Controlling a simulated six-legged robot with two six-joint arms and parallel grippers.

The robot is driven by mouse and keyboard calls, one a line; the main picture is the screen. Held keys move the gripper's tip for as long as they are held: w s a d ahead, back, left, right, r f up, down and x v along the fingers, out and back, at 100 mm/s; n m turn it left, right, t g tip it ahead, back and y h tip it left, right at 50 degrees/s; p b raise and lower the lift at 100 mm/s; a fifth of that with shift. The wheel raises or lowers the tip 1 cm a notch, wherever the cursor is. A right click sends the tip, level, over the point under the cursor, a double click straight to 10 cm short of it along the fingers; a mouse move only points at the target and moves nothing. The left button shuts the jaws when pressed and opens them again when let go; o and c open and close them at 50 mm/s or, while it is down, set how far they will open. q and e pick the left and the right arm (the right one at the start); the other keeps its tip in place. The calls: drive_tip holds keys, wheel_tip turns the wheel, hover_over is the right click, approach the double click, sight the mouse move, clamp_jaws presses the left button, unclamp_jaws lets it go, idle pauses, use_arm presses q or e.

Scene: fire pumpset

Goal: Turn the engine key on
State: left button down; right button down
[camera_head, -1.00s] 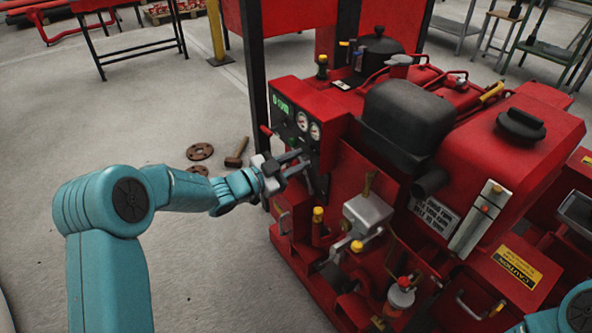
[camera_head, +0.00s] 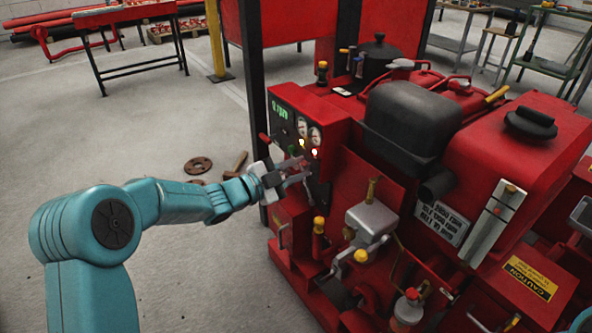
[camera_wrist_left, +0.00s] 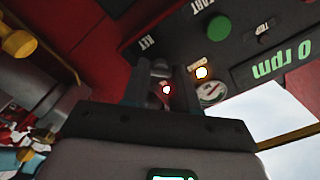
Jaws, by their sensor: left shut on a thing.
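The engine control panel (camera_head: 285,122) is the dark face on the red pumpset's left end. It carries a green display, two round gauges and small lamps. In the left wrist view, the display (camera_wrist_left: 285,58) reads 0 rpm, and KEY and START labels show. My left gripper (camera_head: 303,171) is at the lower part of the panel. Its fingers, also in the left wrist view (camera_wrist_left: 162,80), are shut on the engine key (camera_wrist_left: 160,68), which is small, dark and mostly hidden between them. A yellow lamp (camera_wrist_left: 201,73) and a red lamp (camera_wrist_left: 166,89) glow. My right gripper is out of view.
The red pumpset (camera_head: 470,170) fills the right side, with a grey tank (camera_head: 405,120) and yellow-capped levers. A dark post (camera_head: 252,70) stands behind the panel. A brown disc (camera_head: 198,165) and a hammer lie on the floor. The floor at left is open.

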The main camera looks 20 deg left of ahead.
use_arm(q)
drive_tip(key=shift+f, duration=0.1)
drive_tip(key=c, duration=0.9)
unclamp_jaws()
drive_tip(key=p+v, duration=0.4)
drive_tip(key=v, duration=1.2)
drive_tip(key=shift+s+a, duration=0.15)
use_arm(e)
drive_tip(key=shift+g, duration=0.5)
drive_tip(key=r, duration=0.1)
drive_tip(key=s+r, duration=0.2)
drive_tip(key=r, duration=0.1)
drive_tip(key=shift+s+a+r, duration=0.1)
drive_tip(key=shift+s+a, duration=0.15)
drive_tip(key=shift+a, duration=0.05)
